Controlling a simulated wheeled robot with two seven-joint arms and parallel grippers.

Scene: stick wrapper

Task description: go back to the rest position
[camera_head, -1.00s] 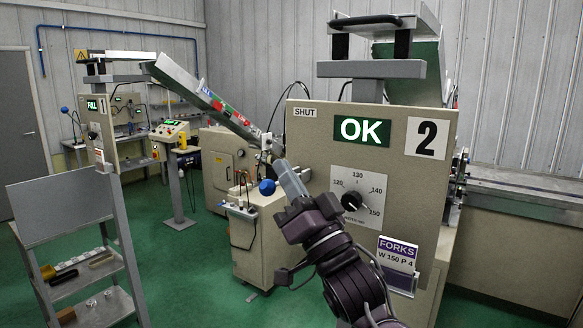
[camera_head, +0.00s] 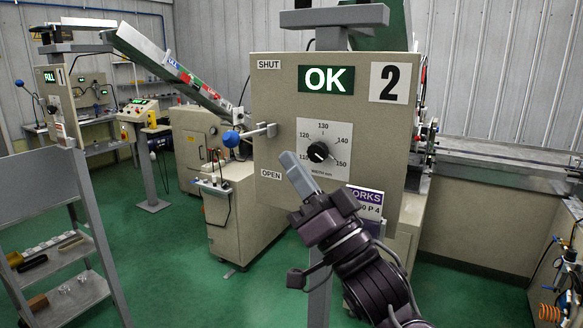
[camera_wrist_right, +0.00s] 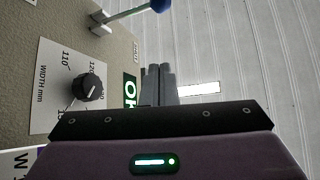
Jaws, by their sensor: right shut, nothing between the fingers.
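My right gripper (camera_head: 298,174) is shut and empty, in front of the lower left part of the beige panel (camera_head: 275,100) of machine 2. Its closed fingers also show in the right wrist view (camera_wrist_right: 159,84). The width knob (camera_head: 318,152) is just up and right of the fingertips, its pointer toward 150. The blue-balled lever (camera_head: 231,138) sticks out left of the panel, between the SHUT and OPEN labels. The gripper appears apart from both. My left gripper is not in view.
A green OK display (camera_head: 326,79) is lit on the panel. The FORKS card (camera_head: 364,201) is partly hidden behind my right wrist. A grey shelf rack (camera_head: 65,270) stands at the left. Green floor (camera_head: 170,260) is clear between the rack and the machine.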

